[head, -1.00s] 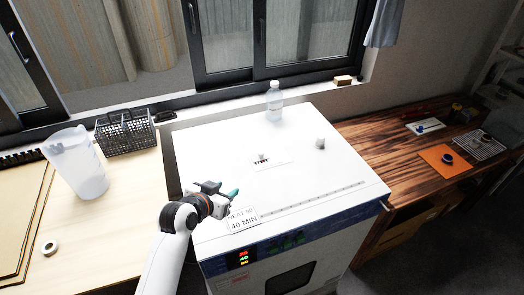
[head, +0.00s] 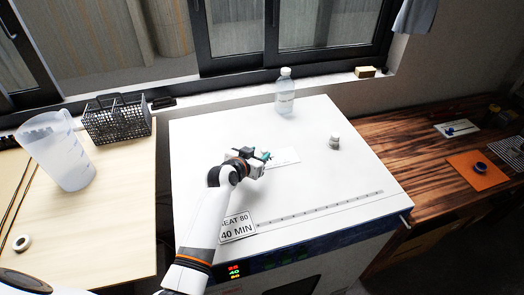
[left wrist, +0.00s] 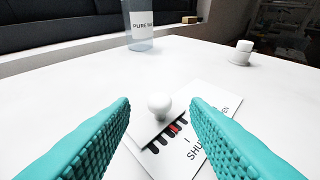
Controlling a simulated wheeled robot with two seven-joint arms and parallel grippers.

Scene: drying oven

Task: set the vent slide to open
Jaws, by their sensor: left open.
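A water bottle (head: 285,92) stands at the back of the oven top, and a small white jar (head: 334,142) stands to the right. A sign reading 40 MIN (head: 237,228) is at the front left. A jug (head: 62,150) and wire basket (head: 117,120) stand on the left table.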

